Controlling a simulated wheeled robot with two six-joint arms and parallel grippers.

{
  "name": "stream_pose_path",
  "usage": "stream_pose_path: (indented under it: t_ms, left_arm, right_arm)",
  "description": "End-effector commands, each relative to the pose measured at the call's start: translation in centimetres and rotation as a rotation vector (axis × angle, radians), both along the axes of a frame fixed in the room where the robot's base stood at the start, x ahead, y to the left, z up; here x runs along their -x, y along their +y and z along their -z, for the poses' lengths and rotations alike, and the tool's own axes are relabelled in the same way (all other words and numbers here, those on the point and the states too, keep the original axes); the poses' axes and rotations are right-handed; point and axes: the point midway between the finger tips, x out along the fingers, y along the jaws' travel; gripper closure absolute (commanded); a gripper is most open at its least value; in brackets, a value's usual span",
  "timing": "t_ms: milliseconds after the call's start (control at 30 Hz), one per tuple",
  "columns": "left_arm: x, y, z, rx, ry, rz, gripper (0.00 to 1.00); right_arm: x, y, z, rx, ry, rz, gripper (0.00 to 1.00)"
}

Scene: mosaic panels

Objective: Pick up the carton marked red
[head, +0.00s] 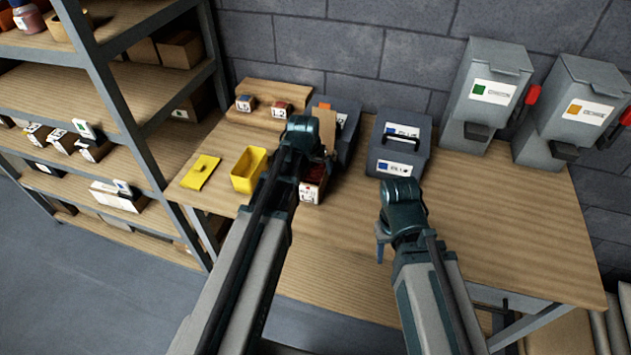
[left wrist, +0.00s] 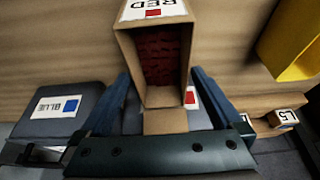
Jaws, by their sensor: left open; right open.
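The carton marked RED (left wrist: 153,50) is an open brown box with dark red contents and a red square on its white label. In the head view the carton (head: 313,186) stands on the wooden table, partly hidden by my left arm. My left gripper (left wrist: 160,80) is open, with one blue finger on either side of the carton; I cannot tell whether they touch it. In the head view its wrist (head: 305,135) is over the carton and hides the fingertips. My right gripper (head: 384,240) is over the table's front part, away from the carton, open and apparently empty.
A grey case marked BLUE (head: 400,145) and a red-labelled grey case (head: 346,125) stand behind. A yellow bin (head: 249,171) and yellow piece (head: 200,172) lie left. Two dispensers (head: 487,95) stand at back right. A shelf rack (head: 100,75) is left. Table right is clear.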

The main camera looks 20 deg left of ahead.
Motion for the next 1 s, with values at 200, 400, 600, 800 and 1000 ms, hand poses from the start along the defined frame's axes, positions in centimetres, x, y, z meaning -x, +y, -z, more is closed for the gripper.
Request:
stream_pose_path:
  t_ms: [200,400,600,800,1000]
  left_arm:
    - [-0.7,0.0,3.4,0.000,0.000,0.000,0.00]
    - [-1.2,0.0,4.2,0.000,0.000,0.000,0.00]
    - [-1.2,0.0,4.0,0.000,0.000,0.000,0.04]
    - [-1.2,0.0,4.0,0.000,0.000,0.000,0.40]
    - [-1.2,0.0,4.0,0.000,0.000,0.000,0.76]
  right_arm:
    - [0.0,0.0,3.4,0.000,0.000,0.000,0.50]
    - [0.0,0.0,4.2,0.000,0.000,0.000,0.50]
    - [0.0,0.0,4.0,0.000,0.000,0.000,0.50]
    - [0.0,0.0,4.0,0.000,0.000,0.000,0.50]
    - [0.0,0.0,4.0,0.000,0.000,0.000,0.50]
